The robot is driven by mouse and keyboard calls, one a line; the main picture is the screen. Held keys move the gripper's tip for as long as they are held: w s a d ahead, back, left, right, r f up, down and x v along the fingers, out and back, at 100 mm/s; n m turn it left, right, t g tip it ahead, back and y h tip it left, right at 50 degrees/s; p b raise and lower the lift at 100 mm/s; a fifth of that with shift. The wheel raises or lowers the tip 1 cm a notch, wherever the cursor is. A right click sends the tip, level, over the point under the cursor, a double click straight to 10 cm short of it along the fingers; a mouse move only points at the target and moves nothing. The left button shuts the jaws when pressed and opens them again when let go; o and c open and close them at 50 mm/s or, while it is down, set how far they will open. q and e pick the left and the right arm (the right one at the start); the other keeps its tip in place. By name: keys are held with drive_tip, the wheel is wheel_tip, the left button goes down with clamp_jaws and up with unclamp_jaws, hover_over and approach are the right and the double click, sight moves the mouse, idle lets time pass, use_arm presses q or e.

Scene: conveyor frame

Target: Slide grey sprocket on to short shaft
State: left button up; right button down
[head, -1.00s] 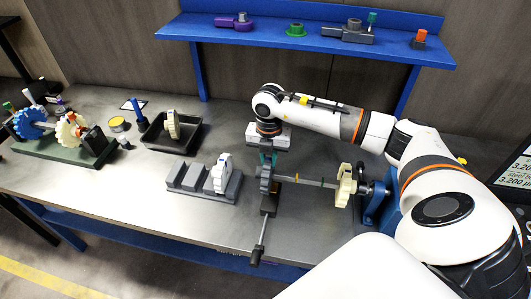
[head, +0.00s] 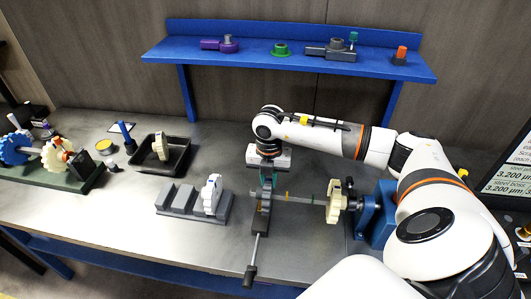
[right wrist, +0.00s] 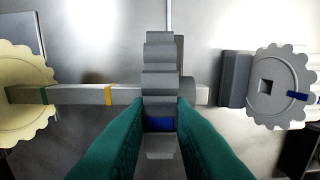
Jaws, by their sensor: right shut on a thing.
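My right gripper (right wrist: 160,112) is shut on the grey sprocket (right wrist: 161,75), seen edge-on in the right wrist view. In the head view the right gripper (head: 265,183) holds the sprocket (head: 262,203) near the free left end of a horizontal shaft (head: 300,197). The shaft, with green and yellow bands, also shows in the right wrist view (right wrist: 75,95). It shows on both sides of the sprocket, which appears to be around it. A cream sprocket (head: 333,201) sits at the shaft's other end by a blue stand (head: 378,215). My left gripper is not in view.
A grey slotted rack (head: 180,199) holds a pale sprocket (head: 211,194) left of the gripper. A lever (head: 251,272) points to the front edge below it. A black tray (head: 178,162), a green-based gear assembly (head: 60,178) and a blue shelf (head: 250,57) stand further off.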

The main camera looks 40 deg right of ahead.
drive_tip(key=shift+s+d, duration=1.05)
drive_tip(key=shift+s, duration=0.15)
drive_tip(key=shift+s+d, duration=0.2)
drive_tip(key=shift+s, duration=0.1)
drive_tip(key=c, duration=1.2)
unclamp_jaws()
wheel_tip(320, 180, up, 12)
drive_tip(key=b, duration=0.2)
